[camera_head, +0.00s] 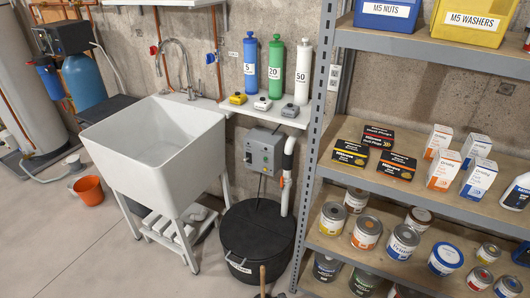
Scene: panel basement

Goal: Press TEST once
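A grey control box (264,152) is fixed to the concrete wall, right of the white utility sink and above a black lidded sump basin (257,238). Small controls show on its front, but their lettering is too small to read, so I cannot tell which one is TEST. A cable runs down from the box toward the basin. The box front is unobstructed in this view. My gripper is not in view.
A white sink (152,150) stands left of the box. A white pipe (287,180) rises just right of it. A shelf (262,112) with three cylinders is above. A metal rack (311,150) with cans and boxes fills the right side.

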